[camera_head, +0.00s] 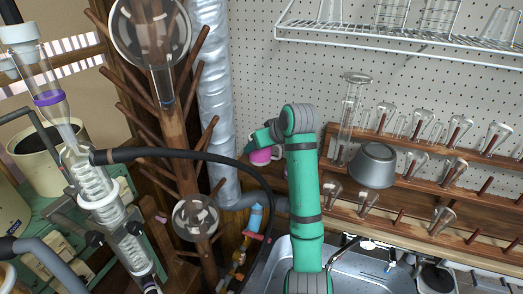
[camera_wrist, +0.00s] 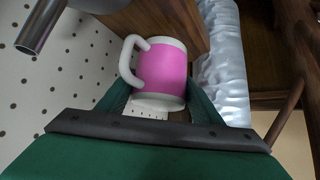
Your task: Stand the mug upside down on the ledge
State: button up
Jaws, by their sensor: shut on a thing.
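The mug is pink with white bands at both ends and a white handle; it shows in the wrist view (camera_wrist: 166,76) and, small and partly covered, in the head view (camera_head: 261,157). My gripper (camera_wrist: 158,103) has one green finger on each side of the mug and is shut on it. The handle points to the left in the wrist view. In the head view my gripper (camera_head: 260,146) is left of my wrist, in front of the pegboard. I cannot tell which end of the mug is its open rim. A brown wooden piece (camera_wrist: 192,22) lies just beyond the mug; I cannot tell whether it is the ledge.
A silvery duct (camera_head: 214,90) and a wooden peg stand (camera_head: 172,130) rise left of the mug. A wooden drying rack (camera_head: 410,150) with glassware and a grey metal vessel (camera_head: 373,166) is at right. A wire shelf (camera_head: 400,38) is above, a sink (camera_head: 365,280) below.

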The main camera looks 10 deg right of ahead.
jog(key=shift+f, duration=0.9)
jog(key=shift+f, duration=0.15)
jog(key=o, duration=1.4)
jog(key=shift+s+r, duration=0.15)
jog(key=shift+r, duration=0.15)
jog(key=v, duration=1.1)
jog(key=shift+s+r, duration=0.2)
jog(key=shift+s, duration=0.1)
